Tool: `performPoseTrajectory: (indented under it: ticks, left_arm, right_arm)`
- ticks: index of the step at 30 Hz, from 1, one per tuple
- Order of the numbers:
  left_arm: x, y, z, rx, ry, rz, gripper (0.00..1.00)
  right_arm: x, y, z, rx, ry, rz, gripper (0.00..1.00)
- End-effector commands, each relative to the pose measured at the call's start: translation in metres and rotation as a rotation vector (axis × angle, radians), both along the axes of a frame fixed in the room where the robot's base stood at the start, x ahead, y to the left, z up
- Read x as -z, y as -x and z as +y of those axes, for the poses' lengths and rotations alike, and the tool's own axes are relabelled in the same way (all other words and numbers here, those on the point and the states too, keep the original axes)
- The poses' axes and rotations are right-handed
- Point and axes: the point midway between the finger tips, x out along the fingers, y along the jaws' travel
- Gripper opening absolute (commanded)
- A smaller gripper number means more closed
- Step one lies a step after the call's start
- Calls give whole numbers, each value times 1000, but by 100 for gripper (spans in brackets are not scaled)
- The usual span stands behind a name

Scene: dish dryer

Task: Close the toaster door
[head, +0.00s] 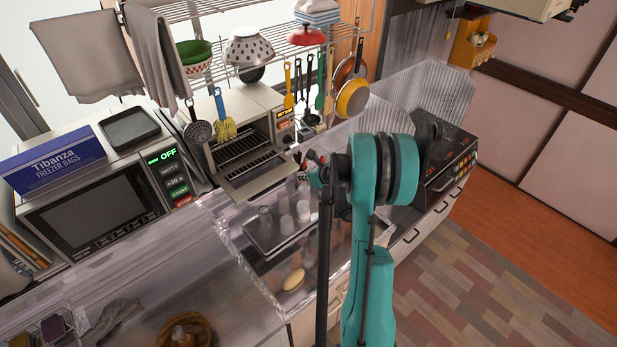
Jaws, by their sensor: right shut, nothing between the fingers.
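The toaster (262,108) is a pale oven on the counter between the microwave and the stove. Its door (256,176) hangs open and down, tilted toward me, and the wire rack inside shows. My right gripper (305,163) is shut and empty. It is at the right side of the open door, close to its edge; I cannot tell whether it touches. My right arm hides part of the counter behind it. My left gripper is not in view.
A microwave (98,212) with a freezer bag box (53,164) stands left. Utensils hang from a wire shelf (290,55) above the toaster. The sink (262,272), holding several glasses, lies below the door. A stove (447,160) is at right.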

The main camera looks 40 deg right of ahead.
Motion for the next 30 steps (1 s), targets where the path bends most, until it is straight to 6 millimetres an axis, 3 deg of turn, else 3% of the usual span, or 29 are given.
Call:
performPoseTrajectory:
  ticks: [6, 11, 14, 21, 24, 30]
  left_arm:
    - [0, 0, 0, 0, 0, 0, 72]
    - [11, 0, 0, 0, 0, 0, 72]
    - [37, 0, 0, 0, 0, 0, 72]
    - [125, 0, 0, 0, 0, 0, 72]
    - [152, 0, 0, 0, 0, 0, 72]
    - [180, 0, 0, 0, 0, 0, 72]
  right_arm:
    - [-17, 21, 1, 1, -1, 1, 0]
    - [-13, 23, 9, -3, 3, -12, 0]
    - [3, 17, 31, -9, 11, -51, 0]
    - [52, 9, 112, -16, 26, -205, 0]
    - [65, 12, 140, -13, 24, -262, 0]
    - [77, 20, 171, -4, 18, -330, 0]
